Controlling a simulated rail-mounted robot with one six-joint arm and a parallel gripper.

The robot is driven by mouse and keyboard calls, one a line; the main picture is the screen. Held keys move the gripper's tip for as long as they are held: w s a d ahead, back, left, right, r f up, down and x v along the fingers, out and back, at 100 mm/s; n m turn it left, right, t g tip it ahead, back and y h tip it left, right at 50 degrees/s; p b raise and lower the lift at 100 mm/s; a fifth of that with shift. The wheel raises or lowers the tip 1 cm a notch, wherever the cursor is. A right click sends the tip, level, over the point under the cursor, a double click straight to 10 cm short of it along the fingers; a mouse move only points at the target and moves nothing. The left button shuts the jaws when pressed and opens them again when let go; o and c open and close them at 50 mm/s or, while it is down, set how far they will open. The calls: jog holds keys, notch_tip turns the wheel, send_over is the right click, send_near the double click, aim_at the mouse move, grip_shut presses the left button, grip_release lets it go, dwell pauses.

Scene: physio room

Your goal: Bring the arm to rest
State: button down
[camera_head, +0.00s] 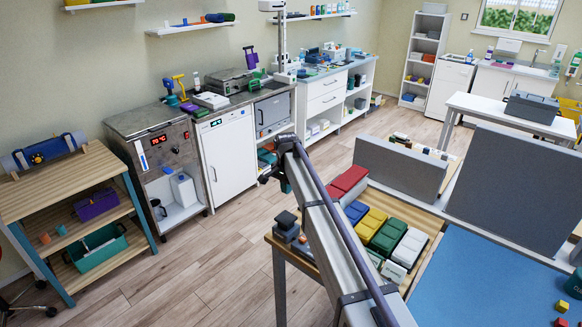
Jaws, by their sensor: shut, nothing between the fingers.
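My arm (335,235) reaches from the bottom edge up toward the middle of the head view, a long pale link with a dark cable along it. Its dark far joint (287,143) stands in front of the counters. I cannot make out my gripper or its fingertips; small dark shapes beside the far joint are too small to tell. The arm passes over the wooden table (431,222) that bears red (350,178), yellow (371,224), green (390,232) and white (409,247) blocks. I see nothing held.
A blue mat (480,285) lies at lower right, with grey panels (520,185) (400,168) behind it. A steel cabinet (165,160) and a white cabinet (230,155) line the wall. A wooden shelf cart (70,185) stands left. The floor (200,265) between is clear.

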jog(key=s+d+n, duration=0.2)
jog(key=s+d, duration=0.5)
jog(key=s, duration=0.5)
jog(key=s+d+n, duration=0.2)
jog(key=s+d, duration=0.6)
jog(key=s, duration=0.4)
jog(key=s+d+n, duration=0.2)
jog(key=s+d, duration=0.6)
jog(key=s, duration=0.5)
jog(key=shift+n, duration=0.4)
jog(key=c, duration=1.9)
grip_release()
jog(key=shift+s+d, duration=0.1)
